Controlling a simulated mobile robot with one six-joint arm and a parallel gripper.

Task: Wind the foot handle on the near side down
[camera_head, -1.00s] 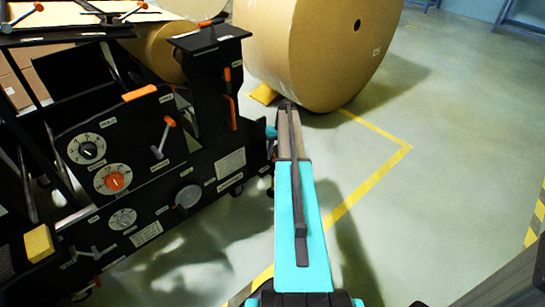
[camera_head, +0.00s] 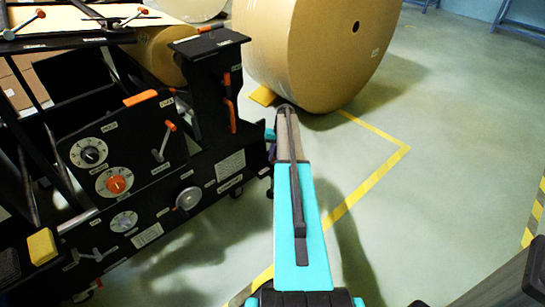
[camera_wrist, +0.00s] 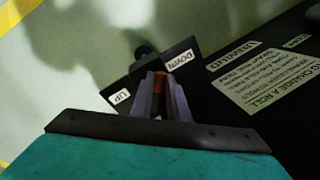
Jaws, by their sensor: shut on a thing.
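In the wrist view, my gripper (camera_wrist: 160,88) is shut on the foot handle (camera_wrist: 160,74), whose orange-red part shows between the fingertips. The handle is at a dark plate (camera_wrist: 182,57) that carries a white "UP" label (camera_wrist: 120,98) and a white "DOWN" label (camera_wrist: 180,60). A dark round knob or end (camera_wrist: 145,50) shows just beyond the plate. In the head view my arm runs up to the right end of the black machine (camera_head: 165,185), and it hides the handle and my fingertips there.
A large kraft roll (camera_head: 310,50) stands just beyond my arm, with a yellow wedge (camera_head: 263,96) at its foot. The machine's dials and levers lie left of my arm. Open floor with yellow lines (camera_head: 375,185) lies to the right.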

